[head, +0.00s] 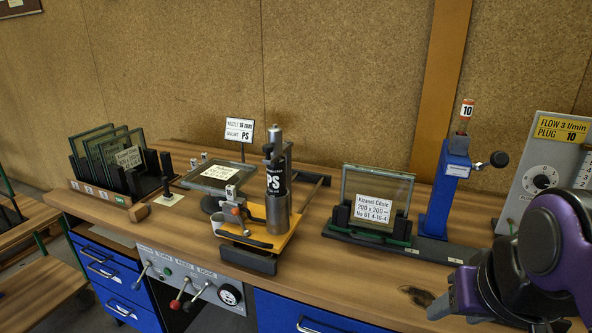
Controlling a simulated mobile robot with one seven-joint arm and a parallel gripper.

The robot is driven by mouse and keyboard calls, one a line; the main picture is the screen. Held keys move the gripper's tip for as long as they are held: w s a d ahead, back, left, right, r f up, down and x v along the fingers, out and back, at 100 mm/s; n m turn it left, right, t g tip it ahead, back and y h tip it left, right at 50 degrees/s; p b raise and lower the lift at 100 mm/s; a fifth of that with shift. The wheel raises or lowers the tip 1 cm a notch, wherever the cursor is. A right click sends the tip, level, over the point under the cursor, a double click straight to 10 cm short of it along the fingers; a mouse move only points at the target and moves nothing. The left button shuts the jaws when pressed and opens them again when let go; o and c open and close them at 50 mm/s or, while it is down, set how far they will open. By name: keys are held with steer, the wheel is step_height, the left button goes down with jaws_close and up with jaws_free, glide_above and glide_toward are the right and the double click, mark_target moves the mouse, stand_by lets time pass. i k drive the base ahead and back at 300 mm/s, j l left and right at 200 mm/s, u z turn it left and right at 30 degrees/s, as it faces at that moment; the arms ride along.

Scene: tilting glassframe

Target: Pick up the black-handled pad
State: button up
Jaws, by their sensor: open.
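A small pad with an upright black handle (167,190) and a pale flat base stands on the wooden bench at the left, just right of the glass rack. I take it to be the black-handled pad. My gripper (452,298) is at the lower right, over the front right of the bench, far to the right of the pad. It is open, and no object shows in it. My own wrist hides part of its jaws.
A rack of glass panes (108,150) stands left of the pad. A tilted glass plate (217,176), a yellow station with a metal cylinder (277,185), a framed glass unit (378,195) and a blue post (445,190) stand between. Levers (178,299) project below the front edge.

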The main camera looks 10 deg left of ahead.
mark_target(165, 181)
steer(key=i+j, duration=0.1)
steer(key=j, duration=0.45)
steer(key=i+j, duration=0.1)
steer(key=j, duration=1)
steer(key=i+j, duration=0.15)
steer(key=j, duration=0.4)
steer(key=i+j, duration=0.1)
steer(key=j, duration=0.5)
steer(key=i+j, duration=0.1)
steer(key=j, duration=0.45)
